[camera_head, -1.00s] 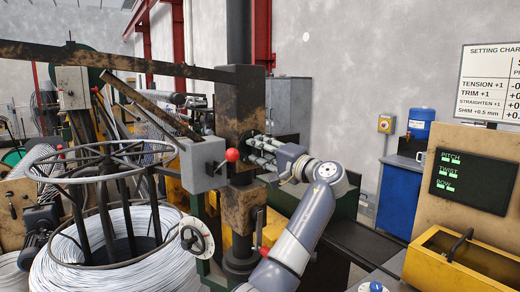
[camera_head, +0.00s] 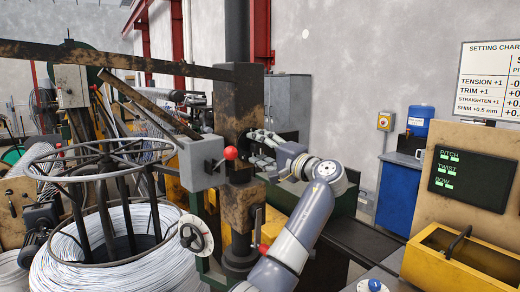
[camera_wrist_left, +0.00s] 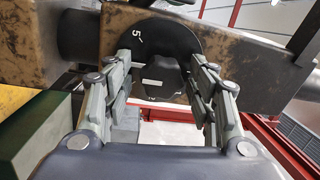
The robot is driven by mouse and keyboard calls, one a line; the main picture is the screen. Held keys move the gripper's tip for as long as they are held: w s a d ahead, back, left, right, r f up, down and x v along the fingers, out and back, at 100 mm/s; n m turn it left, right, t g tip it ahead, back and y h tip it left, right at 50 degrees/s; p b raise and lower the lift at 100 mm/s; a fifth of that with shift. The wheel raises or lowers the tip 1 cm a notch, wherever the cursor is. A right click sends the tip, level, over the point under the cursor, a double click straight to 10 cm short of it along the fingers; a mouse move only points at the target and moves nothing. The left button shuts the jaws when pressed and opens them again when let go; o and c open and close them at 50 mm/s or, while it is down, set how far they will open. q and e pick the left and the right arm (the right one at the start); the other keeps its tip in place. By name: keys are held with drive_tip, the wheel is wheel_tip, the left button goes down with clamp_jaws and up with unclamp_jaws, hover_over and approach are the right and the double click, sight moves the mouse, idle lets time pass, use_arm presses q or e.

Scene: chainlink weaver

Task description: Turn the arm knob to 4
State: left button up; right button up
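The knob (camera_wrist_left: 162,75) is dark, set in a black dial (camera_wrist_left: 182,35) on a rust-worn metal part in the left wrist view. A white "5" shows at the dial's upper left; other marks are too small or hidden to read. My left gripper (camera_wrist_left: 161,62) has its fingers on either side of the knob, open, with a gap seeming to show at each side. In the head view the left gripper (camera_head: 262,138) is beside the worn machine column (camera_head: 238,105), and the knob is hidden there. My right gripper is not in view.
A red-ball lever (camera_head: 231,153) sticks out left of the gripper, and a white-faced handwheel (camera_head: 195,235) is lower left. A wire coil (camera_head: 90,265) stands at left. A panel (camera_head: 471,179) reading PITCH, TWIST and BOW and a yellow tray (camera_head: 425,265) are at right.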

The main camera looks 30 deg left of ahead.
use_arm(q)
drive_tip(key=shift+s+d, duration=0.1)
drive_tip(key=shift+d, duration=0.15)
drive_tip(key=v, duration=1.1)
drive_tip(key=shift+d+f, duration=0.15)
drive_tip(key=shift+d, duration=0.15)
drive_tip(key=shift+f, duration=0.1)
